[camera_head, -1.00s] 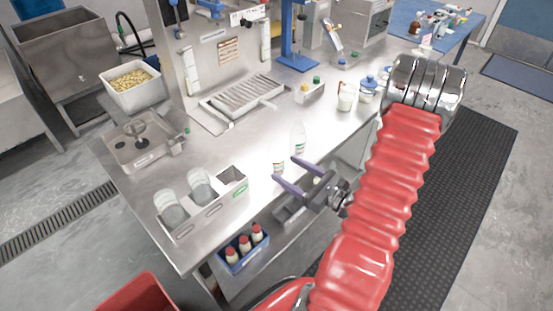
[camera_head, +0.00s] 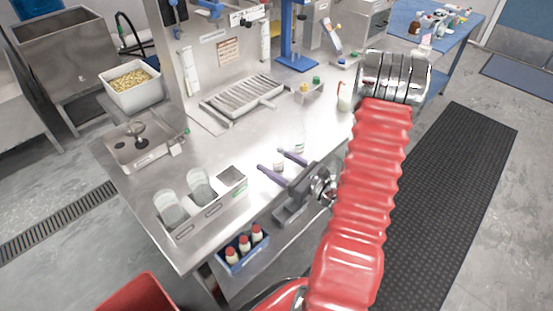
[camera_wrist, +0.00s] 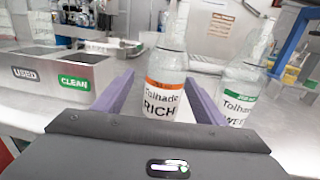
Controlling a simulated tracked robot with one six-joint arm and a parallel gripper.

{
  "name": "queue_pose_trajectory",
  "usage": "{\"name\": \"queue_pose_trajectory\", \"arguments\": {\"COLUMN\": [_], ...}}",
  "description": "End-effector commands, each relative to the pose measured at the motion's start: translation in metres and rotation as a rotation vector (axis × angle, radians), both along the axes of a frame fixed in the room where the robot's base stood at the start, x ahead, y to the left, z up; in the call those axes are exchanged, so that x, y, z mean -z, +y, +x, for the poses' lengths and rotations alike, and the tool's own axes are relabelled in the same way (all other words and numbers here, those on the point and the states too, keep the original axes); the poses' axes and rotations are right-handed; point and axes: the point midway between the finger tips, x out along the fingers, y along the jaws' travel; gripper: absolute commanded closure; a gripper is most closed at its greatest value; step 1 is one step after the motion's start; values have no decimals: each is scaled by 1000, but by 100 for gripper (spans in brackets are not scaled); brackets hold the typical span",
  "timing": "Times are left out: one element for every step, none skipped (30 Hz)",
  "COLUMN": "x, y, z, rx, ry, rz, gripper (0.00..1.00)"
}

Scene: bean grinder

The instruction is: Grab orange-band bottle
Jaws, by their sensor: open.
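The orange-band bottle (camera_wrist: 166,92) is clear with a white label and stands upright on the steel counter. In the wrist view it sits between the two purple fingers of my gripper (camera_wrist: 160,103), which is open. In the head view my gripper (camera_head: 270,158) reaches over the counter's front edge, and the bottle (camera_head: 278,163) shows only partly between the fingers. A similar bottle with a green band (camera_wrist: 240,92) stands just right of the right finger; it also shows in the head view (camera_head: 299,138). Contact between fingers and bottle cannot be told.
A steel holder (camera_head: 207,213) with two glass jars stands left, with USED and CLEAN labels (camera_wrist: 74,82) in the wrist view. A blue crate (camera_head: 243,250) of red-capped bottles sits below the counter. A grated tray (camera_head: 243,97) lies behind; the counter between is clear.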

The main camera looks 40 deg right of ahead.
Motion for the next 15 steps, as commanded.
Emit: {"name": "queue_pose_trajectory", "arguments": {"x": [-1,-2,-3,-3,-4,-5,-5,-5,-5,-5,-5,-5,-5,-5,-5], "y": [0,0,1,1,0,1,1,2,3,4,4,4,5,5,5], "z": [5,8,13,17,21,27,30,34,38,41,43,45,47,47,48], "rx": [-2,-2,-3,-4,-3,-4,-4,-3,-3,-3,-3,-2,-1,-1,0], "ry": [-1,-1,-2,-2,-2,-2,-1,0,0,0,0,0,0,0,0], "rz": [-2,-2,-3,-3,-3,-3,-3,-2,-2,-2,-2,-1,-1,0,0], "gripper": [35,35,35,35,35,35,35,35,35,35,35,35,35,35,35]}}
